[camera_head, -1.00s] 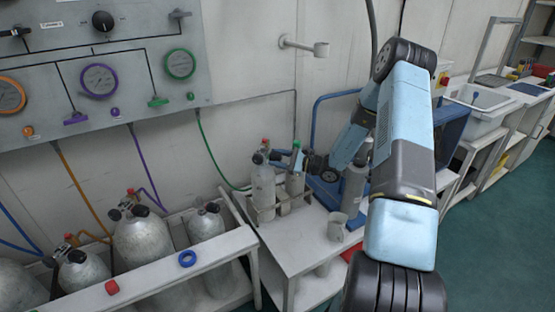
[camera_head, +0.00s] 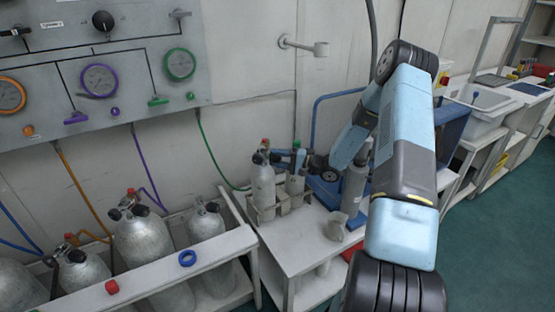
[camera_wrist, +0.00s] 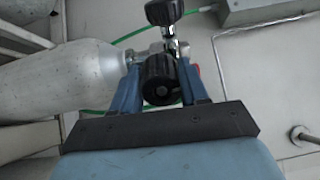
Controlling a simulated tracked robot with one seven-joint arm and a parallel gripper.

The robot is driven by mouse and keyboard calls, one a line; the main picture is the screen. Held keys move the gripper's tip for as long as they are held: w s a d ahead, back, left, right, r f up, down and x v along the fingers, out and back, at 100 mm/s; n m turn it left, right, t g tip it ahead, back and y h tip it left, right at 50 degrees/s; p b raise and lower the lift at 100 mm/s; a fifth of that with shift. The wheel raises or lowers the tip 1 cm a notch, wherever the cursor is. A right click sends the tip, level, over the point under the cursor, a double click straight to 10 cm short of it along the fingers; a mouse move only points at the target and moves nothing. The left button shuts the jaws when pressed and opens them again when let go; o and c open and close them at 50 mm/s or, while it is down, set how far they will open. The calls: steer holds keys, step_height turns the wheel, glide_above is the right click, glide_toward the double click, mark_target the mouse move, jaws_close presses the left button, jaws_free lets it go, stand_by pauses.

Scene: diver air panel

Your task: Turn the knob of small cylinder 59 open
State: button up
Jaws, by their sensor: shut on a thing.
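Two small grey cylinders stand upright in a rack on the white side table: a left one (camera_head: 263,186) and a right one (camera_head: 294,184) with a green top. I cannot read number 59 on either. My gripper (camera_head: 277,157) reaches in from the right at valve height. In the wrist view a pale cylinder (camera_wrist: 62,84) lies across the left, its metal valve beside my fingers. My gripper (camera_wrist: 160,94) is shut on a black ribbed knob (camera_wrist: 159,72), one blue finger on each side. A second black knob (camera_wrist: 163,12) is just beyond, clear of the fingers.
A grey cup (camera_head: 335,227) stands on the side table (camera_head: 300,255), and another grey cylinder (camera_head: 354,190) stands to the right. Large cylinders (camera_head: 143,240) fill the left bench. A green hose (camera_head: 209,150) hangs from the panel behind the rack.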

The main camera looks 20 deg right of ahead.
steer(key=n, duration=0.6)
steer(key=shift+f+n, duration=0.25)
steer(key=shift+n, duration=0.05)
steer(key=n, duration=0.6)
steer(key=shift+g, duration=0.3)
steer(key=shift+d+n, duration=0.1)
steer(key=shift+n, duration=0.3)
steer(key=o, duration=0.8)
steer(key=shift+w+f, duration=0.1)
steer(key=shift+o, duration=1.4)
steer(key=v, duration=0.7)
steer(key=shift+d, duration=0.2)
